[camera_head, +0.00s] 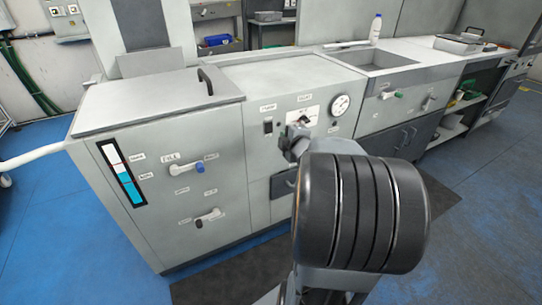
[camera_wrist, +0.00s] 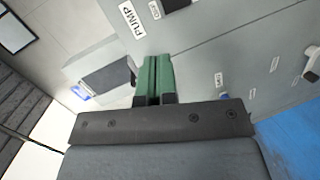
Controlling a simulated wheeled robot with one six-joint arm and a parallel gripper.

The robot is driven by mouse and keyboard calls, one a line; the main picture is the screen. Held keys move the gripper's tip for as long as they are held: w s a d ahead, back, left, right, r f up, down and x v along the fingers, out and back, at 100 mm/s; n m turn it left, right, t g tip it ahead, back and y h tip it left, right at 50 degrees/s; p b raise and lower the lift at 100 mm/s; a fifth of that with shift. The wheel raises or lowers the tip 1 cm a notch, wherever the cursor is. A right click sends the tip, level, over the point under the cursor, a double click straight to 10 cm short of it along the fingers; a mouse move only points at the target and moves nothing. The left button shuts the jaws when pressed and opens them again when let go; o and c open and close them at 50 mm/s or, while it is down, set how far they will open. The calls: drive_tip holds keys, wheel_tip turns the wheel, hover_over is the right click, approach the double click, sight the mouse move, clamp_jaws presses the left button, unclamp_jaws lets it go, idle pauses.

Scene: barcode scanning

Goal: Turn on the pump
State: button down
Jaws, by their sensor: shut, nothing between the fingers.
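A small black switch (camera_head: 268,126) sits on the upright front panel of the grey machine, below a small white label (camera_head: 267,107). In the wrist view, a label reading PUMP (camera_wrist: 132,20) lies beside a black switch (camera_wrist: 178,4) at the top edge, partly cut off. My gripper (camera_head: 299,121) is in front of the panel, to the right of the switch. In the wrist view its green fingers (camera_wrist: 156,76) are together and empty, pointing toward the panel below the PUMP label. I cannot tell whether they touch the panel. The switch position is too small to read.
A round gauge (camera_head: 340,105) is right of my gripper. A fill valve handle (camera_head: 186,168) and a lower valve handle (camera_head: 207,217) are on the machine's left front, by a blue level indicator (camera_head: 122,172). A white bottle (camera_head: 376,27) stands behind the sink.

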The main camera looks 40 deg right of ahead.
wheel_tip(320, 180, down, 5)
drive_tip(key=s+d+n+t+y+b, duration=0.1)
drive_tip(key=d+n+y+b, duration=0.1)
drive_tip(key=n+b, duration=0.1)
drive_tip(key=b, duration=0.4)
approach(270, 132)
drive_tip(key=shift+n, duration=0.3)
drive_tip(key=x, duration=0.5)
drive_tip(key=shift+w+f, duration=0.15)
drive_tip(key=shift+w, duration=0.05)
drive_tip(key=shift+x, duration=1)
drive_tip(key=shift+w+b, duration=0.25)
drive_tip(key=shift+b, duration=0.25)
